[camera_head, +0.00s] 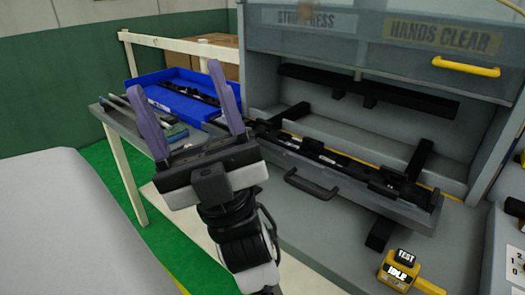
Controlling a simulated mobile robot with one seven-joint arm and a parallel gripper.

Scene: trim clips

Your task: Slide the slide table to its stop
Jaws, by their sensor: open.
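The slide table (365,200) is a long grey tray with a black handle (311,185) on its front face. Black trim parts (318,152) lie along it. It sits on dark rails (379,234) in front of the press opening, and the rails show both in front of it and behind it. My gripper (173,77), with two purple fingers, is open and empty. It appears to the left of the handle and apart from it, with the fingers pointing up and away. My gripper and wrist cover part of the area by the slide table's left end.
The grey press (390,55) stands at the back right, with a dark bar (370,90) inside and a yellow handle (466,67). A blue bin (180,98) sits on a side table at left. A yellow TEST/IDLE box (399,270) stands at front right.

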